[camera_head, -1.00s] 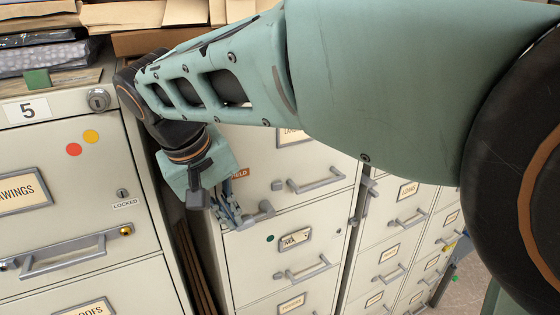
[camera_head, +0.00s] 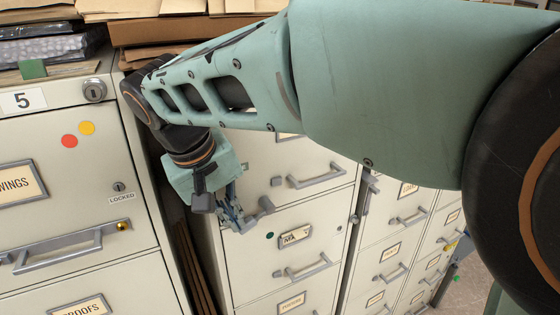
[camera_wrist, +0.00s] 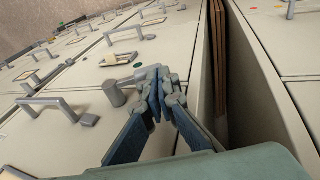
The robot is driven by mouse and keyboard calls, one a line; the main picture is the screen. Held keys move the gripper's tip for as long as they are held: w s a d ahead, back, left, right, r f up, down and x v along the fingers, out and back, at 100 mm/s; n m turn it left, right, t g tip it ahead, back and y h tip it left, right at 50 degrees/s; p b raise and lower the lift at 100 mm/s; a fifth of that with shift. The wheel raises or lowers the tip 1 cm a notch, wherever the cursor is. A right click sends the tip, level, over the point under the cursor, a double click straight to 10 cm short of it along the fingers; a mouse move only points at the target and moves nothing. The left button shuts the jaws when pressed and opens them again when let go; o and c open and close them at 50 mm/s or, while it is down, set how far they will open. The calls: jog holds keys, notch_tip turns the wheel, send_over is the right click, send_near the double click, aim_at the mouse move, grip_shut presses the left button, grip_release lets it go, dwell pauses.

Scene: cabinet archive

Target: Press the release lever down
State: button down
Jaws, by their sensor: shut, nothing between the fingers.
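The release lever (camera_head: 265,205) is a grey lever with a round stub on the front of the middle cabinet, near its left edge. In the wrist view its round stub (camera_wrist: 114,93) stands just left of my fingers. My gripper (camera_head: 238,223) is shut and empty, pointing down in front of the cabinet's left edge. In the wrist view the closed fingertips (camera_wrist: 157,76) are right beside the stub and cover the part of the lever to its right. I cannot tell whether they touch it.
Drawer handles (camera_head: 315,177) (camera_wrist: 130,37) stick out nearby. To the left stands a cabinet marked 5 with a lock (camera_head: 94,91). A narrow gap with brown boards (camera_head: 190,260) lies between the cabinets. Folders (camera_head: 185,32) lie on top, behind my arm.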

notch_tip(320, 180, up, 4)
jog(key=p, duration=0.3)
dwell(0.4)
